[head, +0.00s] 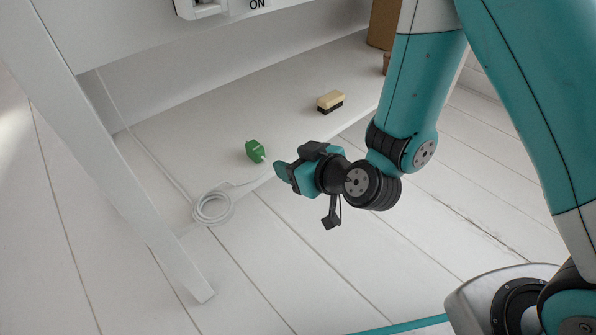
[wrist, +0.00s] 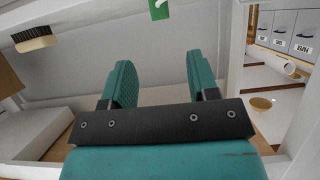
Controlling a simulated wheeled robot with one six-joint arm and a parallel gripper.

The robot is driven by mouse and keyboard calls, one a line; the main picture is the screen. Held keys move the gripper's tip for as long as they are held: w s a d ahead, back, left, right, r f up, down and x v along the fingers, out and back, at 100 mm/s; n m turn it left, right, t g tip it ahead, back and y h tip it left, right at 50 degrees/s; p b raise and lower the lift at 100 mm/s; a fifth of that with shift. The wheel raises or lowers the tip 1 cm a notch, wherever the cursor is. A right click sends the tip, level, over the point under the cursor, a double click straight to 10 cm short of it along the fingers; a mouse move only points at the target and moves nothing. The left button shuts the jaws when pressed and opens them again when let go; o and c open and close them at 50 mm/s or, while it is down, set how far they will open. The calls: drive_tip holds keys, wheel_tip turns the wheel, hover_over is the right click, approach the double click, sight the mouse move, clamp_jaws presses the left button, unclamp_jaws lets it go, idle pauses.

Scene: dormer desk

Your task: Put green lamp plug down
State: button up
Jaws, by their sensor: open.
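The green lamp plug (head: 255,150) rests on the white shelf board (head: 190,140) under the desk, with its pins toward my gripper. Part of it shows at the top edge of the wrist view (wrist: 159,9). My gripper (head: 280,172) is open and empty, just to the right of and nearer than the plug. In the wrist view its two teal fingers (wrist: 160,72) stand apart with nothing between them, and the plug lies beyond the tips. The two are apart.
A white cable coil (head: 212,208) lies at the board's front left. A brush (head: 330,101) lies further back right. A slanted white desk leg (head: 120,180) stands at left. A brown box (head: 384,22) is at the back. Boxes (wrist: 283,28) show at right in the wrist view.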

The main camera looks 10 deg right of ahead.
drive_tip(key=s+a+r+n+g+y, duration=0.1)
drive_tip(key=s+r+g+y, duration=0.1)
drive_tip(key=s+r+g, duration=0.55)
drive_tip(key=s+d+r+g+h, duration=0.3)
drive_tip(key=s+d+r+h, duration=0.2)
drive_tip(key=s+d+r, duration=0.4)
drive_tip(key=shift+s+d+r+m, duration=0.25)
drive_tip(key=shift+s+d+m, duration=0.15)
drive_tip(key=shift+s, duration=0.8)
drive_tip(key=shift+g, duration=0.25)
wheel_tip(320, 180, up, 54)
drive_tip(key=p, duration=5.4)
